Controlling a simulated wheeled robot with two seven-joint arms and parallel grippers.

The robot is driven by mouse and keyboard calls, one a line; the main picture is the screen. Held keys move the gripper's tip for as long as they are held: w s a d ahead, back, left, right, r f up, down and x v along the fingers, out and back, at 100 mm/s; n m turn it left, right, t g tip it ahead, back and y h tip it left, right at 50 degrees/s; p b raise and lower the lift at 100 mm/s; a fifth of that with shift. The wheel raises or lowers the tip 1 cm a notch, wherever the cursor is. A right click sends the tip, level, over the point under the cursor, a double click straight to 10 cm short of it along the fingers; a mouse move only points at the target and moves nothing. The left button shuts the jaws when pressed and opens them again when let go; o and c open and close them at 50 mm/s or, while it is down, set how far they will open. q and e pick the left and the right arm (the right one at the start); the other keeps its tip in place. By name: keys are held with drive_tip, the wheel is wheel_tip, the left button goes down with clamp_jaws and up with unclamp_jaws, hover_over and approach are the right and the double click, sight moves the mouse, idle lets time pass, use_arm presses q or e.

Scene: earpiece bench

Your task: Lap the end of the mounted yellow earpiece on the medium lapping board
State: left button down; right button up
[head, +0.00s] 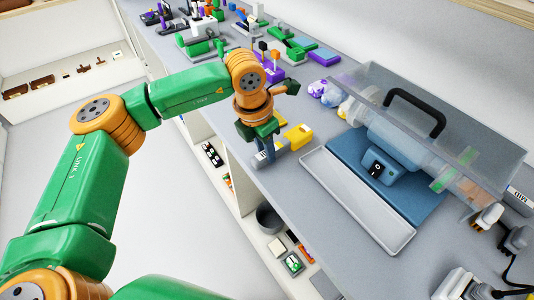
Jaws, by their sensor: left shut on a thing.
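My left gripper (264,155) points down at the front edge of the grey bench, beside a small yellow block (298,137). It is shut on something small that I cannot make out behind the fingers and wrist. I cannot tell the mounted yellow earpiece apart here. I cannot tell which, if any, is the medium lapping board. My right gripper is out of view.
A clear-hooded machine (440,120) with a black handle stands right of the gripper on a blue base, with a pale tray (355,205) before it. Purple and white bundles (326,92) sit at its left end. Tools crowd the back. Shelves with a dark bin (270,219) are below.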

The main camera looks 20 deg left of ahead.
use_arm(q)
wheel_tip(320, 180, up, 10)
drive_tip(key=p, duration=0.7)
